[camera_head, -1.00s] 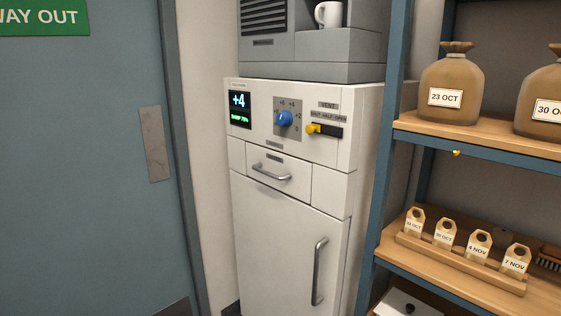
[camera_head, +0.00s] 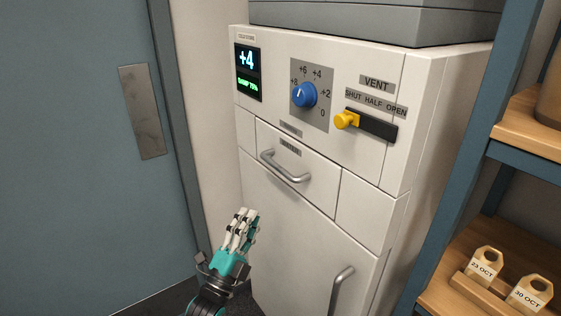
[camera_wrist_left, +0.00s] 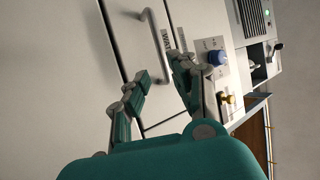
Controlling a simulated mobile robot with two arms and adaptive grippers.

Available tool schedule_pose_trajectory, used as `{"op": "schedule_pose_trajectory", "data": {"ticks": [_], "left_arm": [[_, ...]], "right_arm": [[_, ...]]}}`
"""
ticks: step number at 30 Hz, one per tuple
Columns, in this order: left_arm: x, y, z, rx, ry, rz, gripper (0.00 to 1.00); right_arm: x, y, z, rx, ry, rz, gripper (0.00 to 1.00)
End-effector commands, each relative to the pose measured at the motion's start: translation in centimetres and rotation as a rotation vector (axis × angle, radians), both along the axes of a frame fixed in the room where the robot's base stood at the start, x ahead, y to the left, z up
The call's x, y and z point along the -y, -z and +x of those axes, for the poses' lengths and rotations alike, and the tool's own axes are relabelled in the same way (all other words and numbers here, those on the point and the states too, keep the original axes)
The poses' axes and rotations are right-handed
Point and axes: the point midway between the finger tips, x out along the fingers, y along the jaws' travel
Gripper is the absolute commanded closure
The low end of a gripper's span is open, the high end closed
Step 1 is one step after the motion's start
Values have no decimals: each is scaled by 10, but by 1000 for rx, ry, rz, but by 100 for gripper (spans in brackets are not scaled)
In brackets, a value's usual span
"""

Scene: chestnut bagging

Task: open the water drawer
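The water drawer (camera_head: 315,172) is a white front in the cabinet, below the control panel, and looks shut and flush. Its curved metal handle (camera_head: 284,168) sits under a small label. My left gripper (camera_head: 246,216) is below and to the left of the handle in the head view, apart from the drawer. In the left wrist view the two fingers (camera_wrist_left: 160,70) are spread with nothing between them, and the handle (camera_wrist_left: 156,46) shows just beyond their tips. My right gripper is not in view.
Above the drawer are a blue dial (camera_head: 303,95), a yellow vent slider (camera_head: 346,120) and a display (camera_head: 247,72). A lower door has a vertical handle (camera_head: 341,290). A blue door (camera_head: 75,150) stands left, and shelving with tags (camera_head: 484,264) stands right.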

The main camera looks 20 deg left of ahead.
Motion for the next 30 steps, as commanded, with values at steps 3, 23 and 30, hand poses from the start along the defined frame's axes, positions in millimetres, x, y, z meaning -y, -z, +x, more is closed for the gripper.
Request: {"op": "schedule_pose_trajectory", "data": {"ticks": [3,23,30], "left_arm": [[4,-18,22,4,1,-2,75],[24,-75,124,-2,1,-3,75],[25,-77,129,-3,1,-2,75]], "right_arm": [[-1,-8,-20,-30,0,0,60],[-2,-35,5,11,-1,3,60],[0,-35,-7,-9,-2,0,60]]}}
